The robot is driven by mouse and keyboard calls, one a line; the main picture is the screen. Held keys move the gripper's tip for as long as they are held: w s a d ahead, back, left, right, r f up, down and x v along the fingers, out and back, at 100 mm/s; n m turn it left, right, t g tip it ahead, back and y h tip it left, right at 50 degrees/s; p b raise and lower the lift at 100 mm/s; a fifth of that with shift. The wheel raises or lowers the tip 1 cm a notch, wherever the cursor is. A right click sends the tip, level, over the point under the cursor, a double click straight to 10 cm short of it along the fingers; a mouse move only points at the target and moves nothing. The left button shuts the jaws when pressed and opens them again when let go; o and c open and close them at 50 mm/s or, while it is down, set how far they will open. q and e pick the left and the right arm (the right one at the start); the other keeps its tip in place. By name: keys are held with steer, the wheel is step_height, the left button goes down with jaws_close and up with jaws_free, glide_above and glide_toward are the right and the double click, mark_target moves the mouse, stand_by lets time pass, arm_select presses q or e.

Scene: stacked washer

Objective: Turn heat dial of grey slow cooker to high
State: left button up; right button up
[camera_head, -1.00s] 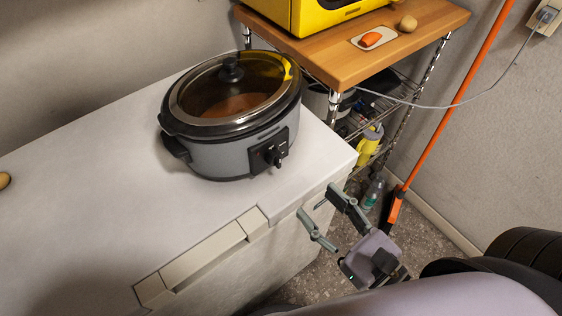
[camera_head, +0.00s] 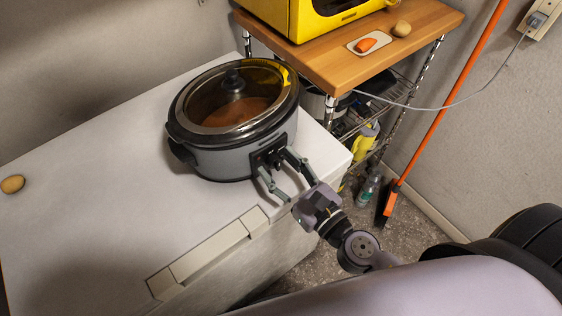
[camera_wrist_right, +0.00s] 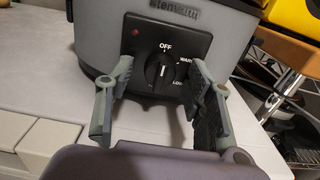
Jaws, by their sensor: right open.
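The grey slow cooker (camera_head: 222,160) stands on the white chest top, with a black rim, a glass lid and reddish-brown food inside. Its black heat dial (camera_wrist_right: 160,69) shows in the right wrist view on a black panel marked OFF, WARM and LOW. The dial's white pointer mark is toward OFF. My right gripper (camera_head: 284,176) is open in front of the panel. In the right wrist view its fingers (camera_wrist_right: 160,112) stand left and right of the dial, apart from it. In the head view the gripper partly hides the dial. My left gripper is not in view.
The white chest (camera_head: 95,205) has free room left of the cooker, with a potato (camera_head: 12,184) on it. A wire rack with a wooden top (camera_head: 335,70) stands at right, holding a yellow appliance (camera_head: 312,20). An orange-handled broom (camera_head: 445,105) leans at the wall.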

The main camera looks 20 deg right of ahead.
steer(key=shift+c, duration=0.3)
jaws_close()
stand_by(0.4)
